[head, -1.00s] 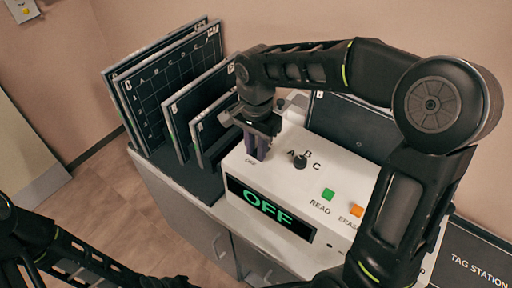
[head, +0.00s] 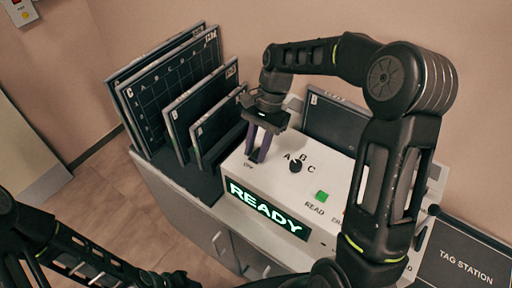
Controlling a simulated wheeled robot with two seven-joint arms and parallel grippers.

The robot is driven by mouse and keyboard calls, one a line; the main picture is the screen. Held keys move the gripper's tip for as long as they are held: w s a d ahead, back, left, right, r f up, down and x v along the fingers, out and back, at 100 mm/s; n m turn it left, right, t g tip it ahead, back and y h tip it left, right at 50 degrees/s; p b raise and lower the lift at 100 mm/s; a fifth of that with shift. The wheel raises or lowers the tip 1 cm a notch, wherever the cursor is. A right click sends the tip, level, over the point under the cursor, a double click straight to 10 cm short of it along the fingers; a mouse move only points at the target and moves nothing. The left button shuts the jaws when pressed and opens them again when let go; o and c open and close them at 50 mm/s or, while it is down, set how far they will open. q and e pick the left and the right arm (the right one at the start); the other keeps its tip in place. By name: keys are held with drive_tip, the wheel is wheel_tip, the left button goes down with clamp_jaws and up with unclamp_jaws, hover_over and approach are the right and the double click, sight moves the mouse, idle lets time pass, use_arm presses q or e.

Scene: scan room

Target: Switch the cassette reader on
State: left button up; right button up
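The cassette reader (head: 237,173) is a white box on the cabinet. The display (head: 265,209) on its front reads READY in lit letters. Its top has a black dial (head: 296,166) among the letters A, B and C, and a green READ button (head: 321,196). My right gripper (head: 257,157) points down at the reader's back left corner, beside a small printed label. Its purple fingers hide whatever switch is there, and I cannot tell whether they touch it or how far apart they are. My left arm enters at lower left; its gripper is out of view.
Dark cassettes (head: 172,88) stand upright in a rack left of the reader. Another dark panel (head: 335,122) stands behind the reader. A TAG STATION panel (head: 465,266) lies at lower right. My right arm covers the reader's right side. Open floor (head: 100,205) lies at left.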

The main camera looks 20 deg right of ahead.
drive_tip(key=o, duration=0.3)
drive_tip(key=shift+w+d+r, duration=0.15)
drive_tip(key=shift+r, duration=0.3)
drive_tip(key=b+v, duration=0.1)
drive_tip(key=v, duration=0.2)
drive_tip(key=shift+w+d+r, duration=0.1)
drive_tip(key=shift+d+r, duration=0.05)
drive_tip(key=shift+r, duration=0.2)
drive_tip(key=p+v, duration=0.2)
drive_tip(key=shift+r, duration=0.4)
drive_tip(key=shift+d+r, duration=0.1)
drive_tip(key=shift+d, duration=0.05)
